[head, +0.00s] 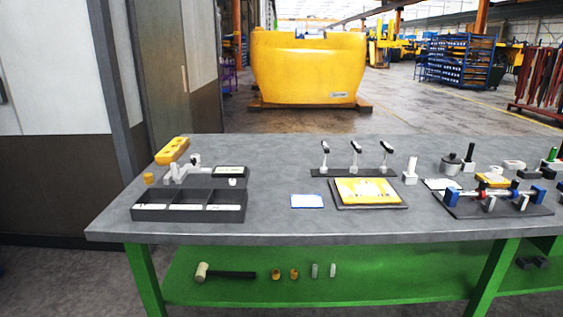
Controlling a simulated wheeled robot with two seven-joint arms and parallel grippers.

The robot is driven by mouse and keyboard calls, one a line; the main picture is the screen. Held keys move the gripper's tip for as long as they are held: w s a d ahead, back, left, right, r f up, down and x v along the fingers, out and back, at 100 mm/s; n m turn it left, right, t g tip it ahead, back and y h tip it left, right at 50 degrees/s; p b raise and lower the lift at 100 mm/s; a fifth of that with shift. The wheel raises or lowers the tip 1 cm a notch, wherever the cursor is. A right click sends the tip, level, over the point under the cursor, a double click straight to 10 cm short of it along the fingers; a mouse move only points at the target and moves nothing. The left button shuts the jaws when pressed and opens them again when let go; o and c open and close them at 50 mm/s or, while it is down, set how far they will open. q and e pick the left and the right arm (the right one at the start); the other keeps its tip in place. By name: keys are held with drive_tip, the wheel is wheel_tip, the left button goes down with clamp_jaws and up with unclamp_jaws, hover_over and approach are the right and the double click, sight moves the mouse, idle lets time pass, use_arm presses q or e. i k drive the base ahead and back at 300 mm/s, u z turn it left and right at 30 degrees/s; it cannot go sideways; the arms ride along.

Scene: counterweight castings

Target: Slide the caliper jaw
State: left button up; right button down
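Neither of my grippers shows in the head view. No part is clearly recognisable as a caliper jaw at this size. At the left, a grey-white fixture (183,177) stands behind the black tray, near a yellow block (172,151). It could also be a measuring device.
The grey table (270,225) holds a black compartment tray (190,216), a white card (307,201), a yellow sheet on a dark board (366,191) and a rack of upright tools (355,173). A mallet (203,271) lies on the green shelf below. The table's middle left is clear.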

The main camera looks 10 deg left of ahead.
sight(194, 167)
drive_tip(key=u, duration=0.15)
drive_tip(key=i, duration=1.05)
drive_tip(key=u, duration=0.6)
